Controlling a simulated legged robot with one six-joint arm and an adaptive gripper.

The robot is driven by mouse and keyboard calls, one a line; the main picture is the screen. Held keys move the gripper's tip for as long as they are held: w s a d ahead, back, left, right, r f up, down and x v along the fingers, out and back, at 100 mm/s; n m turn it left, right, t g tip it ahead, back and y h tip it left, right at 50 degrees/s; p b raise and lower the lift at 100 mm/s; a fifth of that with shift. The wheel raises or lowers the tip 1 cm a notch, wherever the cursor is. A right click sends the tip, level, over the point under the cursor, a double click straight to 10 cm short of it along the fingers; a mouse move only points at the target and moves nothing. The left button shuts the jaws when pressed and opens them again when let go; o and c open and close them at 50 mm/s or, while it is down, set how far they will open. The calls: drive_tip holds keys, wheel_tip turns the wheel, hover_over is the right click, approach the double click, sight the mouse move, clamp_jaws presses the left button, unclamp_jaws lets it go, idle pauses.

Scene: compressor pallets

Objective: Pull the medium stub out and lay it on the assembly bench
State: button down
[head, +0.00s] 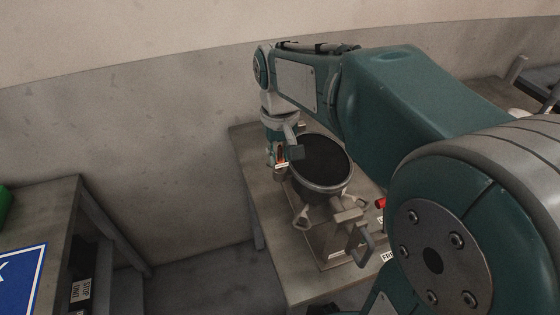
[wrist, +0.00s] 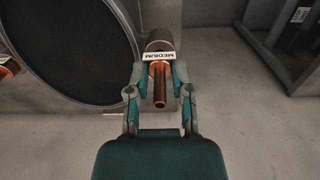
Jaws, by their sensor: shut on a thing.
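The medium stub (wrist: 159,88) is a copper-coloured tube in the wrist view, under a white label reading MEDIUM (wrist: 158,56). My gripper (wrist: 159,75) is shut on it, with one finger on each side of the tube. The far end of the stub meets a grey round fitting beside a large black round vessel; whether it is still seated there I cannot tell. In the head view my gripper (head: 279,158) points down at the left side of the vessel (head: 322,163), and a small orange part shows at it.
The vessel stands on a grey table (head: 248,150) with metal clamps (head: 348,222) in front. Another copper stub (wrist: 8,68) shows at the left edge of the wrist view. A second grey table (head: 50,198) with a blue sign (head: 22,280) stands at the left, across a floor gap.

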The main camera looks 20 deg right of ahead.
drive_tip(key=shift+r, duration=2.35)
